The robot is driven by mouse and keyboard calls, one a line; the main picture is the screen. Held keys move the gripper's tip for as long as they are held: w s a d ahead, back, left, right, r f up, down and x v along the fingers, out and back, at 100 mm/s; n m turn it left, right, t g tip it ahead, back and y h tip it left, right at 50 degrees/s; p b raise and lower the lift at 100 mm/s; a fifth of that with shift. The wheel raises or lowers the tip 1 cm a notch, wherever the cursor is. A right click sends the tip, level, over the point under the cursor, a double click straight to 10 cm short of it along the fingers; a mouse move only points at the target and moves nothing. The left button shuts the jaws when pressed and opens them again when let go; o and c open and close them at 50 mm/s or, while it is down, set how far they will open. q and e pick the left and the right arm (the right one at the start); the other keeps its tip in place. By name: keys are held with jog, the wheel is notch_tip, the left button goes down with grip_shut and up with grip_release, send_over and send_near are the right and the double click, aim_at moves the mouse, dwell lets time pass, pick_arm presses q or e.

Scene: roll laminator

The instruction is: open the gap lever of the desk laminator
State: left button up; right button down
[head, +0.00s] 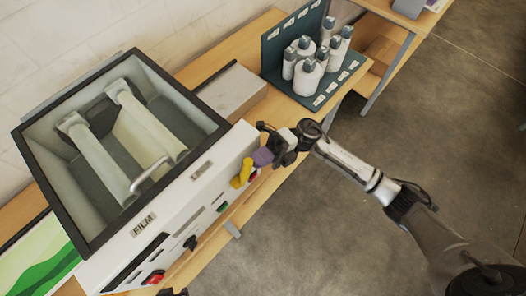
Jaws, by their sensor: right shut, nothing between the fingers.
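The desk laminator (205,205) stands on the wooden bench, its pale front panel facing the lower right. A yellow curved lever (241,174) sits near the right end of that panel, with a purple part (262,156) beside it. I cannot tell for certain which is the gap lever. My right gripper (275,148) is at the panel's right end, close to the purple part. It is shut with nothing between its fingers; whether it touches the purple part is unclear. A dark tip at the bottom edge may be my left gripper (173,291); its fingers cannot be made out.
The laminator's dark-framed top (133,57) shows pale rollers inside. A red switch (154,277) and a black knob (190,242) are on its front. White bottles (307,76) stand in a teal rack behind my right arm. A green picture (38,262) lies at left. Open floor lies right.

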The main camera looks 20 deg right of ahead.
aim_at(249, 166)
jog(key=a+r+h+p, duration=0.1)
jog(key=s+a+h+p, duration=0.1)
jog(key=shift+r+n+h, duration=0.35)
jog(key=shift+n+h, duration=0.05)
pick_arm(q)
jog(key=shift+d+r+p, duration=0.2)
jog(key=shift+r+p, duration=0.2)
jog(key=shift+r, duration=1.3)
pick_arm(e)
jog(key=shift+s+a+t, duration=0.2)
jog(key=shift+a+t, duration=0.1)
jog(key=shift+a, duration=0.25)
pick_arm(q)
jog(key=shift+a, duration=0.2)
pick_arm(e)
jog(key=shift+d, duration=0.25)
pick_arm(q)
jog(key=shift+w+d+f+b, duration=0.15)
jog(key=shift+d+f+b, duration=0.15)
jog(key=shift+f+b, duration=0.5)
jog(key=shift+w+d+f+b, duration=0.15)
jog(key=shift+d+f+b, duration=0.15)
jog(key=shift+f+b, duration=0.5)
pick_arm(e)
jog(key=r+v, duration=0.2)
jog(key=v, duration=1.1)
jog(key=shift+w+d, duration=0.15)
jog(key=shift+d, duration=0.05)
